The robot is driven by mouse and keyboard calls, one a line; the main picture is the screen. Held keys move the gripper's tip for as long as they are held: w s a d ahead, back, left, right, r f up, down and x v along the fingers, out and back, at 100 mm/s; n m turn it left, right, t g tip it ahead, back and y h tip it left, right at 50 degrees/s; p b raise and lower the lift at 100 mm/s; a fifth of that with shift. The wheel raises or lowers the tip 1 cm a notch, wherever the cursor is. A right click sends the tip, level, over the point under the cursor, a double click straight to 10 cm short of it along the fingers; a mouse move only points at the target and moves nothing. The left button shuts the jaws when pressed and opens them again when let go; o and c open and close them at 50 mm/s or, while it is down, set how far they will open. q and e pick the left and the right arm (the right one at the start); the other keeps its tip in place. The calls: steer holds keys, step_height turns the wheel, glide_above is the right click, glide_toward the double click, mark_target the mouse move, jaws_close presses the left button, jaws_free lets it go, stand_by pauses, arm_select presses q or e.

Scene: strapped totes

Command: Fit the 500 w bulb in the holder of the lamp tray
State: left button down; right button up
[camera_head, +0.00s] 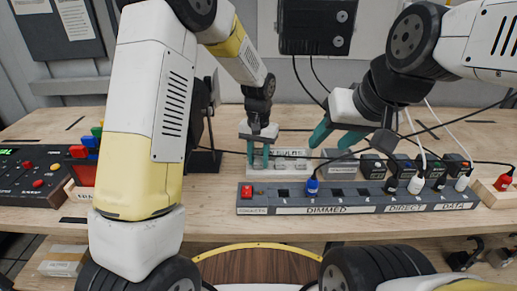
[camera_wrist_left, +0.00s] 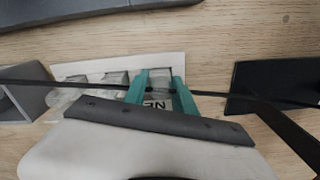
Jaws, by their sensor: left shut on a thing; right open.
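The white lamp tray (camera_head: 289,173) lies on the bench behind the long power strip, with a lettered label. It also shows in the left wrist view (camera_wrist_left: 174,59), with grey, glassy-looking pockets in a row. My left gripper (camera_head: 258,158) points down at the tray's left part. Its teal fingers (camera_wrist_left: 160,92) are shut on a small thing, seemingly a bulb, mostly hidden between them. I cannot read its wattage or tell whether it touches the tray. My right gripper (camera_head: 335,134) is open and empty, above the bench near the tray's right end.
Cables hang and cross near both grippers. A control panel (camera_head: 35,171) is at left. Bare wood shows behind the tray.

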arm_select(q)
steer(key=shift+r, duration=0.1)
steer(key=shift+r, duration=1.9)
